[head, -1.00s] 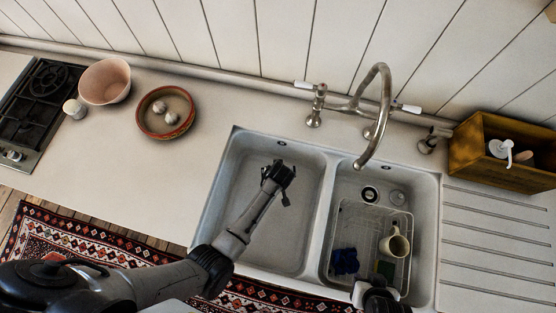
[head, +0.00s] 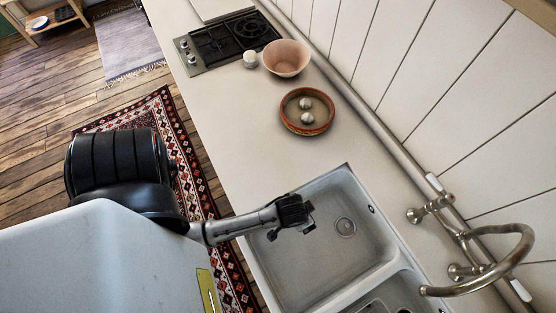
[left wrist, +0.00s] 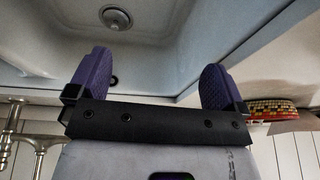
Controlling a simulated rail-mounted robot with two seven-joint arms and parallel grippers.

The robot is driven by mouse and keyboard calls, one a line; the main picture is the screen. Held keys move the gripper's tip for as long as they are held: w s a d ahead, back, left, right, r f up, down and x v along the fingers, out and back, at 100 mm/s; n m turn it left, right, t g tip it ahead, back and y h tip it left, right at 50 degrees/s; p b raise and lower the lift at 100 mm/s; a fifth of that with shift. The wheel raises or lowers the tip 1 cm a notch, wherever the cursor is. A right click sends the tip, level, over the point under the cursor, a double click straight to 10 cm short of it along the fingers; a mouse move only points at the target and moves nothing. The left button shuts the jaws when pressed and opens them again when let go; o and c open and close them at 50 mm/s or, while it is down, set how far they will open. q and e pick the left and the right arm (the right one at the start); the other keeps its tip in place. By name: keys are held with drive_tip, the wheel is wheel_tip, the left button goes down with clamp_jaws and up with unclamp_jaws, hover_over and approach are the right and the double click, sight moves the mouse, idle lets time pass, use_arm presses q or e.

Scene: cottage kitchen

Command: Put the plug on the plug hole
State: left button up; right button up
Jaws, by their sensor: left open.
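A round metal plug hole (head: 345,227) lies in the floor of the left sink basin (head: 385,272). It also shows in the left wrist view (left wrist: 115,17). My left gripper (head: 305,222) is over this basin, to the left of the plug hole in the head view. In the left wrist view its two purple fingers are spread, with nothing between them (left wrist: 156,68). I cannot make out a loose plug in the present views. My right gripper is out of view, and the second basin (head: 392,306) is mostly cut off at the bottom edge.
A curved tap (head: 490,285) stands behind the sink. A red-rimmed bowl (head: 307,126) holding pale round items, a pink bowl (head: 287,60) and a hob (head: 228,38) are along the counter. The counter (head: 235,130) in front of the bowls is clear. The basin's overflow hole (left wrist: 114,80) shows too.

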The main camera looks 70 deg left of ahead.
use_arm(q)
drive_tip(key=s+r+m+h, duration=0.1)
drive_tip(key=s+r+m, duration=0.2)
drive_tip(key=s+r, duration=0.6)
drive_tip(key=shift+s+a+r+m, duration=0.15)
drive_tip(key=shift+a+r+m, duration=0.05)
drive_tip(key=shift+a+m, duration=0.1)
